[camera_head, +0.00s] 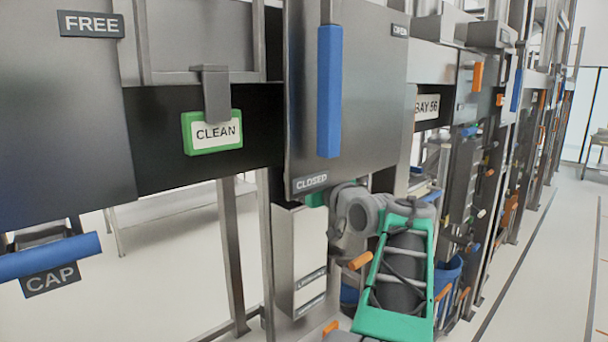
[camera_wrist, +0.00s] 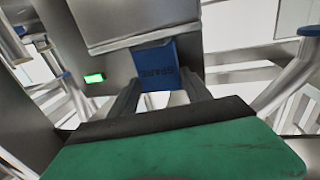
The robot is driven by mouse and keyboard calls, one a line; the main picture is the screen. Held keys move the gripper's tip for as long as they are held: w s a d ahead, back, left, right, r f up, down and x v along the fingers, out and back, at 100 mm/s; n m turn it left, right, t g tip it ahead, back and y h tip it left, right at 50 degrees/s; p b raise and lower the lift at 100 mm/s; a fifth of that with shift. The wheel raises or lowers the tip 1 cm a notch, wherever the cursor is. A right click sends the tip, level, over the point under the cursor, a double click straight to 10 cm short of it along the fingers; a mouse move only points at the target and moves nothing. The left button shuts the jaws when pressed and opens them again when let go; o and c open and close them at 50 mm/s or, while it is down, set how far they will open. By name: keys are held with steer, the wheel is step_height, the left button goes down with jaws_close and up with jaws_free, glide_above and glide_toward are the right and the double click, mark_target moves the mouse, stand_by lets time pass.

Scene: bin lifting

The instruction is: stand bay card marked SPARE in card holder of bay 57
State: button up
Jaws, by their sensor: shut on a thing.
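A blue card marked SPARE (camera_wrist: 156,66) shows in the middle of the wrist view, its lettering upside down. My gripper (camera_wrist: 158,84) is shut on this card, with one dark finger at each side. The card's upper edge meets or passes behind a pale metal plate; I cannot tell if they touch. In the head view my gripper and the blue card are not clearly visible. A green-framed card marked CLEAN (camera_head: 214,133) hangs in a grey metal holder (camera_head: 216,92) on a dark panel there. No label for bay 57 is readable.
A steel panel labelled CLOSED (camera_head: 352,95) with a blue handle (camera_head: 329,90) stands beside the CLEAN card. A BAY 56 sign (camera_head: 427,107) is further right. A blue bar (camera_head: 45,256) juts in at lower left. Floor at far right is open.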

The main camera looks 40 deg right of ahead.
steer(key=shift+f+b, duration=0.4)
steer(key=o, duration=1.4)
steer(key=shift+r, duration=0.1)
steer(key=shift+r+p, duration=0.35)
steer(key=shift+p, duration=0.15)
steer(key=b+v, duration=0.4)
steer(key=v, duration=0.8)
steer(key=shift+f, duration=0.15)
steer(key=shift+a, duration=0.1)
